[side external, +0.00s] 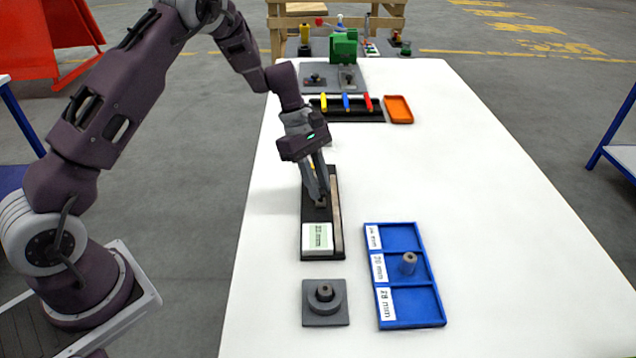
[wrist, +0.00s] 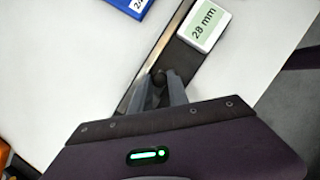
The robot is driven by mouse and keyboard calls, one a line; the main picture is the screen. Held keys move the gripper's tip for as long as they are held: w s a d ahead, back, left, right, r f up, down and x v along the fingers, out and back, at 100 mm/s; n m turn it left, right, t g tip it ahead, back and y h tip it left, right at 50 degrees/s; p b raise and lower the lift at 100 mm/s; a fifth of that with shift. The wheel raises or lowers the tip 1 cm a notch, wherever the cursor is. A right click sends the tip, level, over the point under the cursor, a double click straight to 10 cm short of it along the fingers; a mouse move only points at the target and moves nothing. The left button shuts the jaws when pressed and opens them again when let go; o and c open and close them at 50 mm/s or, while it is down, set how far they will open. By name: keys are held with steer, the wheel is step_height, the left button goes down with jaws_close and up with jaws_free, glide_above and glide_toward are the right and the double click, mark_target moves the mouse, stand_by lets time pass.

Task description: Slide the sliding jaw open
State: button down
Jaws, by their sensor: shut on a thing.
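A long black measuring gauge (side external: 306,215) with a steel rail (side external: 337,215) lies lengthwise on the white table. Its pale green display (side external: 317,238) is at the near end; in the wrist view the display (wrist: 204,22) reads 28 mm. My gripper (side external: 320,203) is low over the middle of the gauge, fingers pointing down. In the wrist view my gripper (wrist: 160,82) is shut on a small dark knob (wrist: 158,76), which appears to belong to the sliding jaw. The fingers and hand hide most of the jaw, so its opening cannot be seen.
A blue three-compartment tray (side external: 405,277) with size labels stands at right, a grey cylinder (side external: 408,263) in its middle compartment. A grey block (side external: 325,313) with a round part is in front. Behind are a black rack (side external: 345,116) and an orange tray (side external: 398,109). The table's right side is clear.

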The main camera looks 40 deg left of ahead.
stand_by(0.4)
steer(key=shift+s+d, duration=0.95)
steer(key=shift+d, duration=0.05)
steer(key=c, duration=1.5)
jaws_free()
steer(key=shift+c, duration=0.2)
